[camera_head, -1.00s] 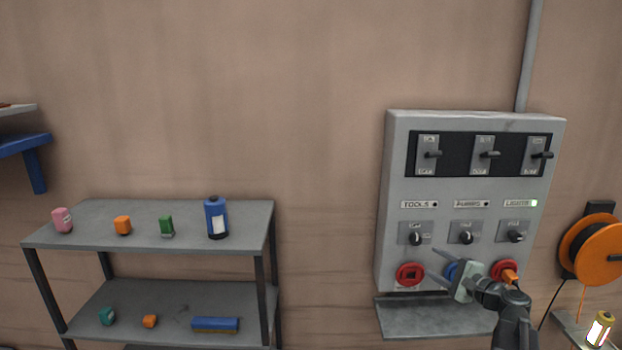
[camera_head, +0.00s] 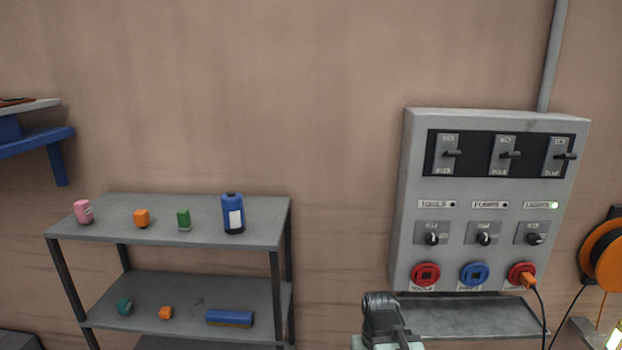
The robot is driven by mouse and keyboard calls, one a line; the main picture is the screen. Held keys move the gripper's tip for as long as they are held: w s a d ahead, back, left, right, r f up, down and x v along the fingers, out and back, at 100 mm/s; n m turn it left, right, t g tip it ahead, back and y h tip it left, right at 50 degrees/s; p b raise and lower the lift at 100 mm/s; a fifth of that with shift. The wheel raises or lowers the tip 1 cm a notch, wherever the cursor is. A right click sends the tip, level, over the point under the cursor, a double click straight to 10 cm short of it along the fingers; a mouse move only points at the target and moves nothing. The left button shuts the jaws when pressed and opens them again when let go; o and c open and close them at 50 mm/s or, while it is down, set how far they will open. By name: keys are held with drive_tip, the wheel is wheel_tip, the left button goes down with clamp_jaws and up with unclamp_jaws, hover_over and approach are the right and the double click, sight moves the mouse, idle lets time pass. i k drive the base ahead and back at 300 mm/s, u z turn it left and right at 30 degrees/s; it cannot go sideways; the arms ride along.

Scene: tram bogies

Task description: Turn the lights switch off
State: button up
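The grey control panel (camera_head: 400,190) on the wall has three columns labelled TOOLS, PUMPS and LIGHTS. My gripper (camera_head: 386,341) is at the bottom edge, below and left of the panel, touching none of these switches.
Red and blue sockets (camera_head: 474,273) line the panel's bottom; an orange plug (camera_head: 528,281) with a black cable sits in the right one. A grey ledge (camera_head: 470,318) is below. A shelf unit (camera_head: 262,231) stands left. An orange cable reel (camera_head: 603,262) hangs right.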

sight(534, 239)
drive_tip(key=z, duration=1.8)
